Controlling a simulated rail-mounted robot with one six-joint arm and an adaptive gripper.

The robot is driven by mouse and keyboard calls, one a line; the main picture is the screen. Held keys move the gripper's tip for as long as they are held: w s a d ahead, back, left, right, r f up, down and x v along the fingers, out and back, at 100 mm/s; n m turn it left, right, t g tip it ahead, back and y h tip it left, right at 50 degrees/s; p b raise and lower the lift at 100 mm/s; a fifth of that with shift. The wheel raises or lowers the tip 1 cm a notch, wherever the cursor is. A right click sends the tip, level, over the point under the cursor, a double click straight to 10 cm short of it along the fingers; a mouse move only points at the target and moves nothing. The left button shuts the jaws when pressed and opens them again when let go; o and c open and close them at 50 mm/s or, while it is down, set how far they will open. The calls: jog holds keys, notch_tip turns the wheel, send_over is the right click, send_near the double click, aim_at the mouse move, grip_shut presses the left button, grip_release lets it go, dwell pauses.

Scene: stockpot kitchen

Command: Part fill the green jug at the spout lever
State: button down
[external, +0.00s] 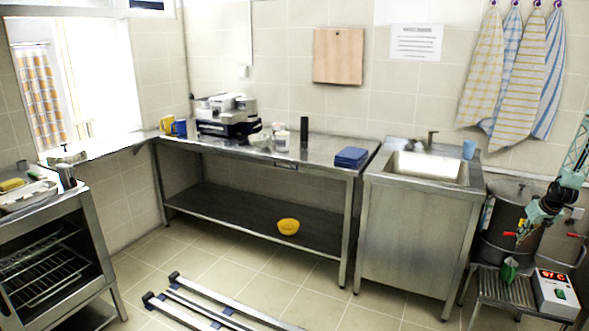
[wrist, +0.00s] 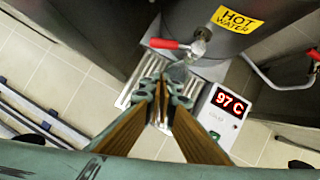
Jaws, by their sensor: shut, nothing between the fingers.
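The green jug (external: 509,270) stands on the slatted metal stand below the tall steel hot water pot (external: 505,215). The red spout lever (wrist: 165,44) and the metal spout (wrist: 198,42) are at the top of the wrist view. The red lever also shows small in the external view (external: 508,234). My gripper (wrist: 162,88) is shut and empty, in front of and below the lever in the picture. In the external view my gripper (external: 523,232) is close to the spout and above the jug. The jug is mostly hidden behind my fingers in the wrist view.
A white box with a red display reading 97 C (wrist: 227,103) stands right of the slatted stand (wrist: 140,92). A second red-handled pipe (wrist: 312,55) is at the right. The steel sink unit (external: 415,215) stands left of the pot.

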jog(key=w+f, duration=0.3)
jog(key=w, duration=0.2)
jog(key=shift+w+d, duration=0.4)
jog(key=shift+w, duration=0.1)
dwell(0.4)
